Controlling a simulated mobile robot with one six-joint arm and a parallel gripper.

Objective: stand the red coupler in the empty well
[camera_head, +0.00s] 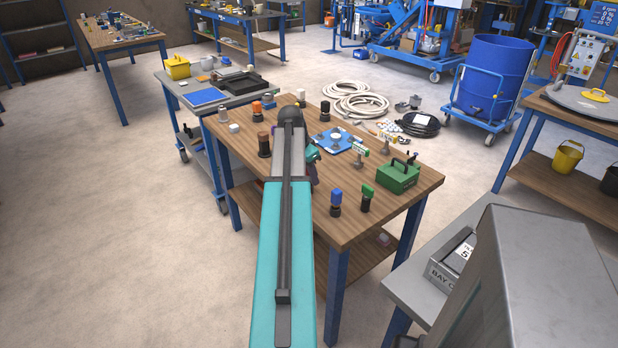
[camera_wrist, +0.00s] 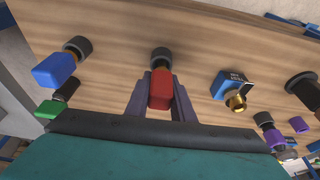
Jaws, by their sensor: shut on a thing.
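In the wrist view, the red coupler (camera_wrist: 160,90) has a red block body, a thin brass-coloured band and a dark ring at its far end. My gripper (camera_wrist: 159,82) is shut on the red body, with one dark finger on each side. I cannot tell whether the dark ring touches the wooden table (camera_wrist: 200,35). In the head view, my arm covers the middle of the same table (camera_head: 410,190) and hides the red coupler. I cannot make out the empty well in either view.
A blue coupler (camera_head: 336,198) and a green one (camera_head: 367,195) stand near the table's front edge. A green case (camera_head: 398,178) sits at right. A block with brass fitting (camera_wrist: 233,88) lies right of my gripper.

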